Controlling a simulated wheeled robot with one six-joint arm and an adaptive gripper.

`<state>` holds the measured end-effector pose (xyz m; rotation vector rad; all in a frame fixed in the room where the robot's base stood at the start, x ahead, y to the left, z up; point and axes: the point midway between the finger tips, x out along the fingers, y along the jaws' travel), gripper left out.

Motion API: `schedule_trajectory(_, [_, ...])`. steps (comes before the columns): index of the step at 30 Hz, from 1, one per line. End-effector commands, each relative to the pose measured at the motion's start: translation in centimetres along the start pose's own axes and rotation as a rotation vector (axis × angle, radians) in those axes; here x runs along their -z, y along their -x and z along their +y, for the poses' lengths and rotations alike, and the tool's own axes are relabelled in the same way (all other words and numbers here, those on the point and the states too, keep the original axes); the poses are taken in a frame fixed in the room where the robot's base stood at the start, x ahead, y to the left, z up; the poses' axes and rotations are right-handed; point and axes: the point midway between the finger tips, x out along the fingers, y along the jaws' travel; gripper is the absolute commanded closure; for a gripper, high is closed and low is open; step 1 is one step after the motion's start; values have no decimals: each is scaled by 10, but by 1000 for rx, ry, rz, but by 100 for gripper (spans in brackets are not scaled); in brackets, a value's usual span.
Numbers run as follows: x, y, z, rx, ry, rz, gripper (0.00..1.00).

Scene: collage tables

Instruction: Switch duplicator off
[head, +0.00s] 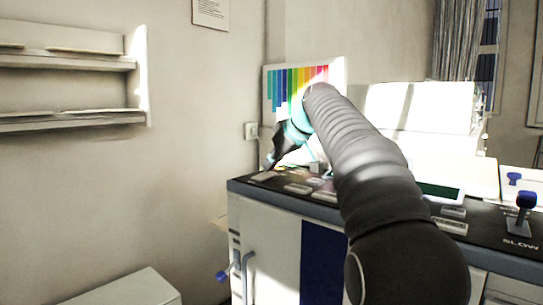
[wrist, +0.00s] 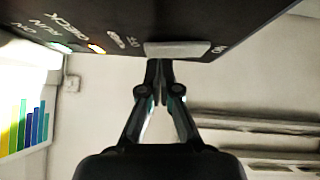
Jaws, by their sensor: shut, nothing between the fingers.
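The duplicator (head: 275,245) is a pale cabinet with a dark control panel on top, standing right of centre in the head view. In the wrist view its panel (wrist: 200,18) fills the top, upside down. A pale flat switch plate (wrist: 178,49) sits at the panel's edge, with "ON" lettering beside it and what looks like "OFF" on its other side. My gripper (wrist: 160,66) is shut and empty, its fingertips just by the plate; whether they touch it I cannot tell. In the head view my gripper (head: 275,158) is over the panel's left end, partly hidden by my arm.
Lit indicator lamps (wrist: 95,48) show beside "RUN" and "CHECK" lettering. A blue-knobbed lever (head: 525,203) stands at the panel's right. A colour-striped chart (head: 275,90) is behind the machine.

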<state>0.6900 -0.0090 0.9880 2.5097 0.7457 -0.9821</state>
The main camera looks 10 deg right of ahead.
Motion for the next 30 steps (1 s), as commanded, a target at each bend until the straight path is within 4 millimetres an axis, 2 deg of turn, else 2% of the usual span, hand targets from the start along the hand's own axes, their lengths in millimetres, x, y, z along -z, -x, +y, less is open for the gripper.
schedule_trajectory(22, [-7, -7, 2, 1, -1, -2, 100])
schedule_trajectory(30, [-5, -5, -5, 3, 0, -3, 100])
